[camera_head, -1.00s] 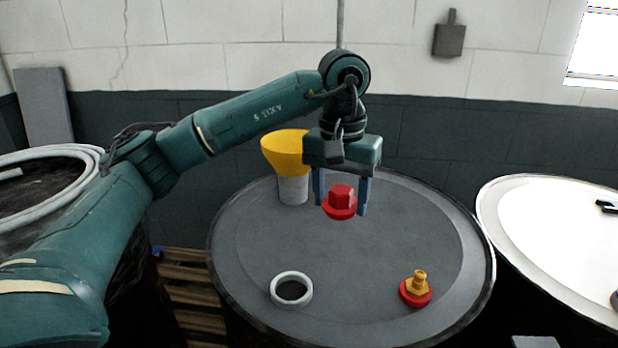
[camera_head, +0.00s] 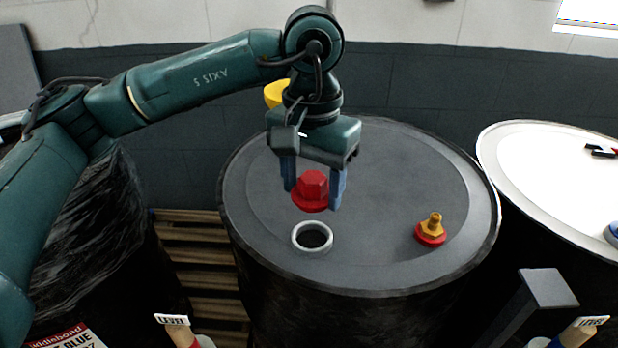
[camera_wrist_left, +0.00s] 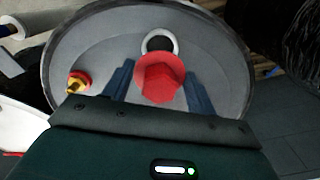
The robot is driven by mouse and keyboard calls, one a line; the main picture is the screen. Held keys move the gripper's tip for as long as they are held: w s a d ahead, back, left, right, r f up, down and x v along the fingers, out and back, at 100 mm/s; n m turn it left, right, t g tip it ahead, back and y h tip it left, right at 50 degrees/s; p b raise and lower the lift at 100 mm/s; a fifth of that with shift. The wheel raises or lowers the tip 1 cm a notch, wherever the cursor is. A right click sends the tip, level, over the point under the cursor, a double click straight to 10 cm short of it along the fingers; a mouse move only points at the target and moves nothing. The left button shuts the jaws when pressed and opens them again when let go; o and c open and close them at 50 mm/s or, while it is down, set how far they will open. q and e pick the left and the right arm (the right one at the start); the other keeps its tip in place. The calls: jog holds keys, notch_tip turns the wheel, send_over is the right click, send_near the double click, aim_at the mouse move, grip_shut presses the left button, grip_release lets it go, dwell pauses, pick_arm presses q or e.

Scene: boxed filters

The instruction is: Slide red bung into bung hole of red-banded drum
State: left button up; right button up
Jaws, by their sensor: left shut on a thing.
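My left gripper (camera_head: 313,186) is shut on the red bung (camera_head: 312,187), which has a hexagonal head and a round flange. The bung is held above the grey drum top (camera_head: 400,185), slightly behind the bung hole (camera_head: 313,236) in the head view. The hole is dark inside a raised white ring and is uncovered. In the left wrist view the bung (camera_wrist_left: 158,80) sits between the blue fingers, with the ringed hole (camera_wrist_left: 160,42) just beyond it. No red band on the drum's side can be made out. My right gripper is not in view.
A brass fitting on a red base (camera_head: 432,229) stands on the drum top, right of the hole. A yellow funnel (camera_head: 276,94) is partly hidden behind my left arm. A white-topped drum (camera_head: 545,165) stands at right, a black-wrapped drum (camera_head: 75,235) at left, and a wooden pallet (camera_head: 195,262) between.

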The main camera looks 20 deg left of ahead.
aim_at(311, 211)
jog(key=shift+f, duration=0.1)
pick_arm(q)
jog(key=shift+f+b, duration=0.25)
jog(key=shift+b, duration=0.25)
jog(key=shift+f+b, duration=0.55)
jog(key=shift+f, duration=0.05)
notch_tip(311, 211, down, 2)
jog(key=shift+a+f+b, duration=0.1)
jog(key=shift+f+b, duration=0.15)
jog(key=shift+b, duration=0.85)
jog(key=shift+f+b, duration=0.6)
jog(key=shift+f, duration=0.2)
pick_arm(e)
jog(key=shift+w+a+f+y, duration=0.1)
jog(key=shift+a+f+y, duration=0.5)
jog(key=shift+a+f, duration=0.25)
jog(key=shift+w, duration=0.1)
pick_arm(q)
jog(key=shift+b, duration=0.75)
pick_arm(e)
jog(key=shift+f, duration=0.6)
